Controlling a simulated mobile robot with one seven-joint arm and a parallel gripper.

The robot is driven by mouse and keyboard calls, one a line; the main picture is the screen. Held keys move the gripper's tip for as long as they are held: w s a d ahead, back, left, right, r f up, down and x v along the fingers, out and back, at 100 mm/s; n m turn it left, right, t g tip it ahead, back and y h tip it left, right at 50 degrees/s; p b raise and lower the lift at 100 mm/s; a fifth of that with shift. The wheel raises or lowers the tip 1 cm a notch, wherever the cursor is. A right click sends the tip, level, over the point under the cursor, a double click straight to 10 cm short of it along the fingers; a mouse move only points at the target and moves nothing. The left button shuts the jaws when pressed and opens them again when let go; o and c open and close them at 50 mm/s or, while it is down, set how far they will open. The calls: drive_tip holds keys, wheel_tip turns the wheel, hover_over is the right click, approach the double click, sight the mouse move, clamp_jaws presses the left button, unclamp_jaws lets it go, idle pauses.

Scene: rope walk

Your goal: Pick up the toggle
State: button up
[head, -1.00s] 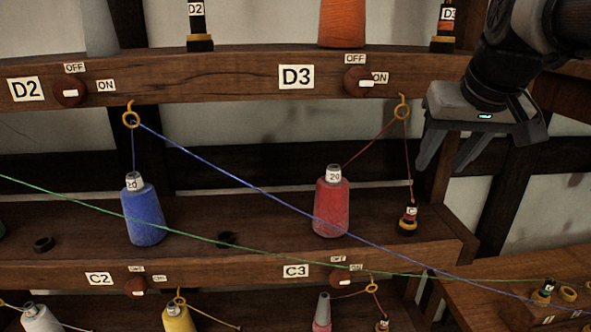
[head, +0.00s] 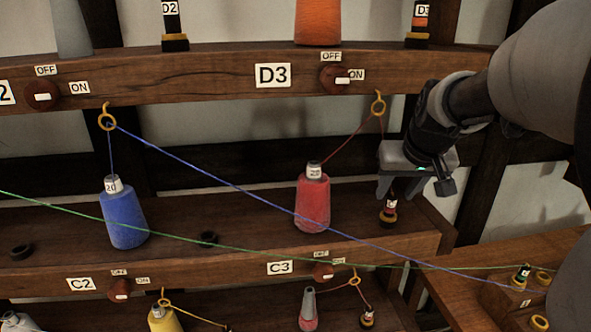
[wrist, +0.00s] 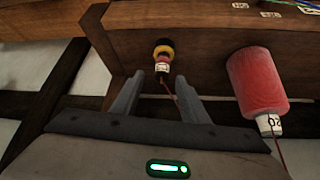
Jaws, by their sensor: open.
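The toggle (head: 388,212) is a small dark and red piece with a white label and a yellow band. It stands on the middle shelf at its right end, and a red thread runs from it up to a brass eye (head: 378,104). In the wrist view the toggle (wrist: 162,58) lies just beyond and between my fingertips. My gripper (head: 414,190) is open and empty, just above and beside the toggle. In the wrist view the fingers (wrist: 159,78) are apart, with the red thread passing between them.
A red yarn cone (head: 313,203) stands left of the toggle, and it shows at right in the wrist view (wrist: 262,82). A blue cone (head: 123,218) stands farther left. Blue (head: 250,195) and green (head: 200,243) threads cross in front. The upper beam (head: 200,78) is above.

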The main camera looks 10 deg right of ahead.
sight(392, 195)
drive_tip(key=x, duration=0.3)
drive_tip(key=shift+w+a+f, duration=0.1)
drive_tip(key=shift+f, duration=0.2)
clamp_jaws()
drive_tip(key=shift+r, duration=0.25)
